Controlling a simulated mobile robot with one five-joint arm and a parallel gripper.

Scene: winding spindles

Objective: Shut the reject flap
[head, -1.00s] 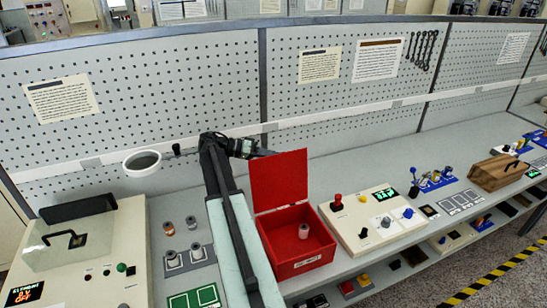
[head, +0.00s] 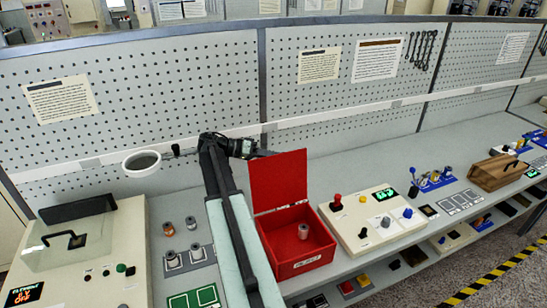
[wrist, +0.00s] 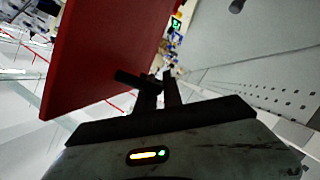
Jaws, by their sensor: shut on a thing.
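The reject flap (head: 278,180) is a red panel standing upright, open, at the back edge of the red reject box (head: 305,266). A grey and brown spool (head: 303,230) lies inside the box. My gripper (head: 268,153) is at the upper left edge of the flap, partly hidden behind it. In the wrist view, the flap (wrist: 100,50) fills the upper left, and my gripper's dark fingers (wrist: 157,90) are shut beside it around a short dark bar (wrist: 137,80) at its edge. The exact contact is dark and hard to see.
A cream control panel (head: 375,225) with a red button stands right of the box. Spools on a grey holder (head: 187,258) are left of my arm. A pegboard wall (head: 130,100) rises behind. A white ring-shaped cup (head: 142,163) is mounted at the left.

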